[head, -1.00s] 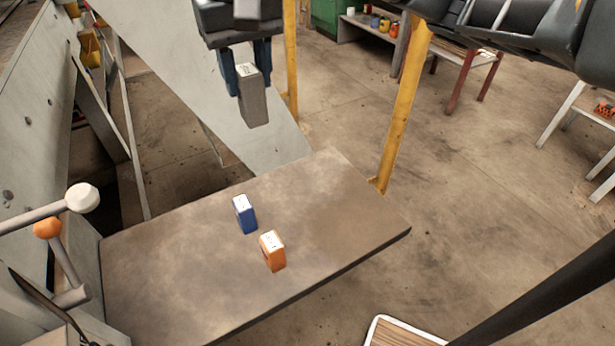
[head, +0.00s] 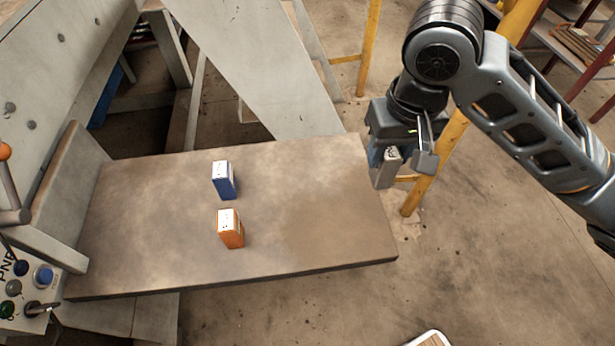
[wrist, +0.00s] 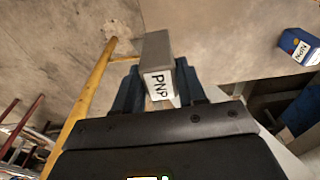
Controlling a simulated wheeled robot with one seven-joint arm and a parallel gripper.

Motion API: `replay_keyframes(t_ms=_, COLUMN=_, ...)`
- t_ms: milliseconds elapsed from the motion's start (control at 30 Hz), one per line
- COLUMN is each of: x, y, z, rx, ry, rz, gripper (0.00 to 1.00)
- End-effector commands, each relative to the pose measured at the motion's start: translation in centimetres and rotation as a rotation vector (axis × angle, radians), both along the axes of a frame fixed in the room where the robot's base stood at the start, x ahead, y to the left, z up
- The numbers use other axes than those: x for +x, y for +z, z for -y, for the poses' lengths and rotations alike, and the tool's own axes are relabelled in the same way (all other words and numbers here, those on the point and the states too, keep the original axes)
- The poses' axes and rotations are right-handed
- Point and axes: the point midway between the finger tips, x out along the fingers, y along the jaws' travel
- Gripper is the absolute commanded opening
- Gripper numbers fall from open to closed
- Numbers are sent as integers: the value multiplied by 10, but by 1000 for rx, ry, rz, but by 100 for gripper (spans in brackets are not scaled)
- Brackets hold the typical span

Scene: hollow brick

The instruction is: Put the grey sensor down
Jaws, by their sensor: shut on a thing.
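The grey sensor (head: 386,170) is a small block with a white top label. It is held between the fingers of my gripper (head: 392,152), near the table's right edge in the head view. In the wrist view the grey sensor (wrist: 158,65) shows a label reading PNP between the blue fingers of my gripper (wrist: 157,85). A blue sensor (head: 224,181) and an orange sensor (head: 232,230) stand upright on the table (head: 320,215). The blue sensor (wrist: 300,47) also shows in the wrist view.
The table's right half is clear. A control panel with knobs (head: 25,285) is at the left. A yellow post (head: 435,165) stands beyond the table's right edge, close to my arm. A sloping grey beam (head: 255,65) rises behind the table.

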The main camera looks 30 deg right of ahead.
Motion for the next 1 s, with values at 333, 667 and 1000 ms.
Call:
replay_keyframes(t_ms=333, x=52, y=-45, z=-46, rx=3, ry=2, rz=-2, gripper=7)
replay_keyframes(t_ms=667, x=74, y=-62, z=-62, rx=-1, ry=0, rz=-1, gripper=7)
replay_keyframes(t_ms=1000, x=74, y=-98, z=-62, rx=0, ry=-2, rz=0, gripper=7)
